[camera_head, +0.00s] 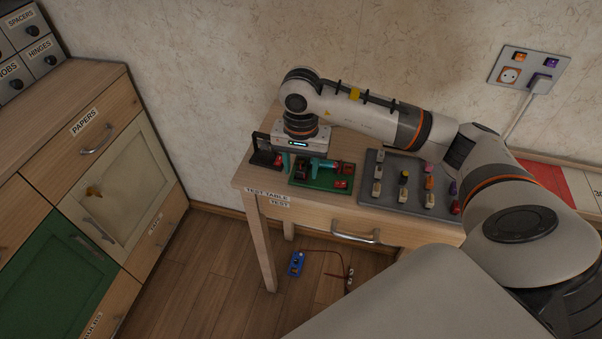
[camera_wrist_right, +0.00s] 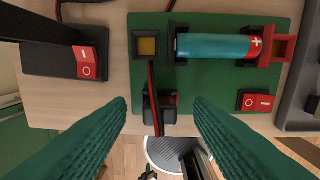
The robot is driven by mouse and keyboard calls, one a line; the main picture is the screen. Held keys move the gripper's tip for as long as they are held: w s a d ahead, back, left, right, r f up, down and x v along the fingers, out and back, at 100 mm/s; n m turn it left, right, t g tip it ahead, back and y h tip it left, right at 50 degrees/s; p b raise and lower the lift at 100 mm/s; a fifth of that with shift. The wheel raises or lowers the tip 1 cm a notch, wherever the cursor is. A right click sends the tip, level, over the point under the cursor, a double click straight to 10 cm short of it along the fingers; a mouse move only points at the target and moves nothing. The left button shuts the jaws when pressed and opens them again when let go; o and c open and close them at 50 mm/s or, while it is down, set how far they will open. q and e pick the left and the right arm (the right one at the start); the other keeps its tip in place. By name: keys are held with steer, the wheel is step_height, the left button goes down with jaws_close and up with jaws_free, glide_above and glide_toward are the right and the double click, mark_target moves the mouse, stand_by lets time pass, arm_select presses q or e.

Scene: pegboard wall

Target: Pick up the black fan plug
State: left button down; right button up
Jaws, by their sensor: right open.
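A black block (camera_wrist_right: 160,108), which looks like the black fan plug, sits at the lower edge of the green board (camera_wrist_right: 205,88) in the right wrist view. A dark and red wire lies over it. My right gripper (camera_wrist_right: 161,106) is open, with a green ribbed finger on each side of the block and a gap to both. In the head view, my right gripper (camera_head: 300,165) points down over the left end of the test table (camera_head: 315,212); the block cannot be made out there. My left gripper is not in view.
A teal battery (camera_wrist_right: 212,47) lies in a holder on the board. A black box with a red switch (camera_wrist_right: 87,62) is to its left. A grey tray (camera_head: 405,199) of coloured pieces stands to the right. A blue item (camera_head: 296,264) lies on the floor.

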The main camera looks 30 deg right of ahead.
jaws_close()
